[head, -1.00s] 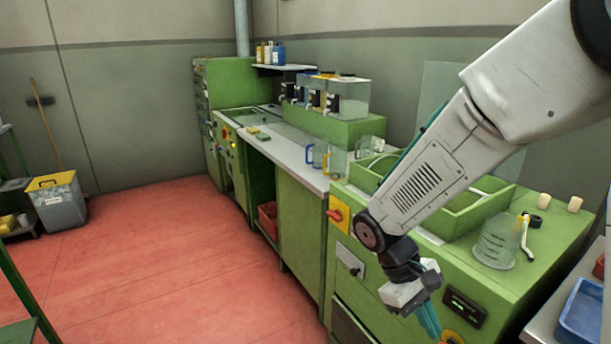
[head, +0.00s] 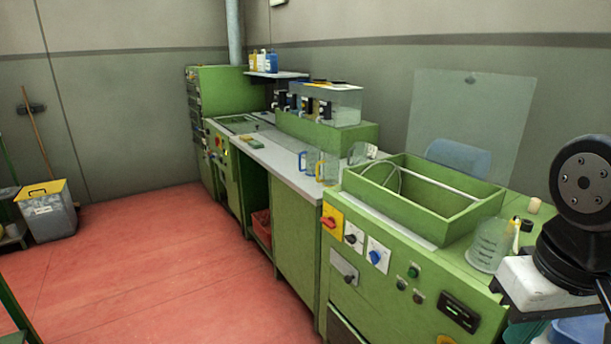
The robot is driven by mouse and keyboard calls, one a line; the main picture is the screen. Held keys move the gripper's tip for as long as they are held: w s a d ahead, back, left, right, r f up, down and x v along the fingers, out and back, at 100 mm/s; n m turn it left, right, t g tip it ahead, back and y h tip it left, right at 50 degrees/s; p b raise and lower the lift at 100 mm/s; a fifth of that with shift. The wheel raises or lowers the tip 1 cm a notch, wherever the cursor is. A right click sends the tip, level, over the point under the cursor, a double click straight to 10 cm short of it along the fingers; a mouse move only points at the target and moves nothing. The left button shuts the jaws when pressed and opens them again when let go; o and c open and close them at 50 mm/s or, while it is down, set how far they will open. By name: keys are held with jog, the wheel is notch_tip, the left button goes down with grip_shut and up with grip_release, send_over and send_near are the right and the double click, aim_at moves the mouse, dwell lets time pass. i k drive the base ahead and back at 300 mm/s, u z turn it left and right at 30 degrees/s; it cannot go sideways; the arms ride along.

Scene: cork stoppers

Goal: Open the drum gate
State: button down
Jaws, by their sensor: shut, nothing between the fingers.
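The green machine (head: 400,262) on the right has an open box-shaped trough (head: 440,212) on top, with a pale rod across it. A clear panel (head: 465,112) stands upright behind the trough, with a blue rounded shape (head: 458,157) in front of its lower part. I cannot tell which part is the drum gate.
The machine's front has a red-and-yellow switch (head: 332,220), a blue knob (head: 377,256) and several buttons. A clear measuring jug (head: 489,245) stands right of the trough, close to my gripper. A blue tray (head: 580,332) is at the lower right. Red floor (head: 165,265) is free at left.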

aim_at(350, 274)
jog(key=u, duration=0.05)
jog(key=k, duration=0.65)
jog(key=u, duration=0.75)
jog(key=i, duration=1.3)
jog(key=z, duration=0.45)
